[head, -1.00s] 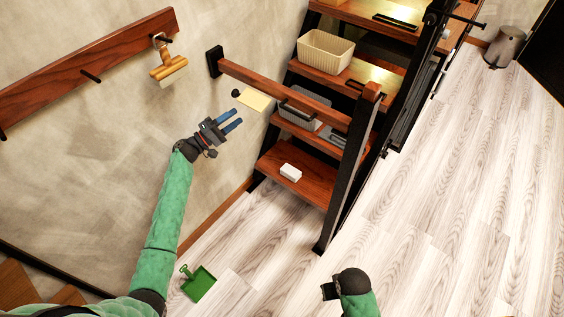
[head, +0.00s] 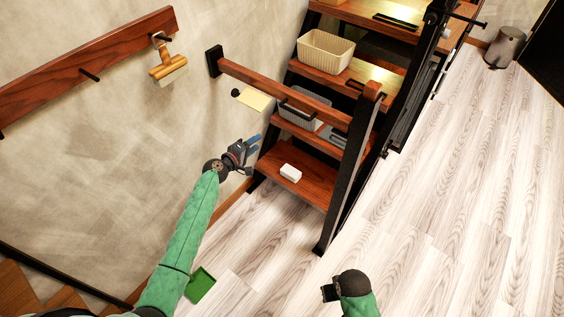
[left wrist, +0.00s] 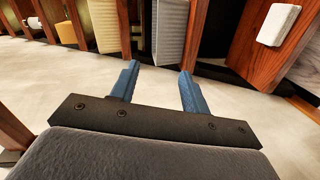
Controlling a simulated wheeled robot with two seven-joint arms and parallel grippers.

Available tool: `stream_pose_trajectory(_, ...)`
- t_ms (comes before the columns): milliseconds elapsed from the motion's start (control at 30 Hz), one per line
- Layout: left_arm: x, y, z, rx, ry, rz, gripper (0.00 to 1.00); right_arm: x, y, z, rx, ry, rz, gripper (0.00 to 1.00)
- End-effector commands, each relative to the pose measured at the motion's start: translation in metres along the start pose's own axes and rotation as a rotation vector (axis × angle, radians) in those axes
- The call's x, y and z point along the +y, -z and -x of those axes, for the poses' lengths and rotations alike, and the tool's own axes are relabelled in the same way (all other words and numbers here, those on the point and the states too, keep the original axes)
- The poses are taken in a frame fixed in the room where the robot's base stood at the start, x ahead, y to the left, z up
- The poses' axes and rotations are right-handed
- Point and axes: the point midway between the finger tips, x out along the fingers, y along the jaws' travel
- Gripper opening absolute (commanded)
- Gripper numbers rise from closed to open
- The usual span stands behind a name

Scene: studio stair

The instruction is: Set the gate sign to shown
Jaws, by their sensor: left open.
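A small cream plate (head: 255,100), which looks like the gate sign, shows against the wall below the wooden gate bar (head: 285,92). A round black knob (head: 235,92) is at its left end. I cannot read any marking on it. My left gripper (head: 252,145) is open and empty, below the plate and apart from it, near the lower stair treads. Its two blue fingers also show spread in the left wrist view (left wrist: 158,85), with nothing between them. My right gripper (head: 330,291) is low at the front; its fingers are too unclear to judge.
A wooden stair post (head: 350,165) stands right of the treads. A white block (head: 291,173) lies on the lowest tread. A woven basket (head: 325,51) and a grey basket (head: 300,112) stand higher. A green dustpan (head: 201,284) lies on the floor.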

Motion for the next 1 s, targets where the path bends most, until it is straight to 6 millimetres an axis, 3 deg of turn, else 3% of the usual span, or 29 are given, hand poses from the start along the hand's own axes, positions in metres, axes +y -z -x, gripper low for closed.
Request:
stream_pose_trajectory(467, -0.020, -0.032, -0.008, 0.180, 0.053, -0.121, 0.46, 0.000, -0.001, -0.004, 0.000, 0.000, 0.000, 0.36)
stream_pose_trajectory(1000, -0.001, -0.085, -0.008, 0.323, -0.072, -0.287, 0.46, 0.001, -0.001, -0.009, 0.000, 0.000, 0.000, 0.36)
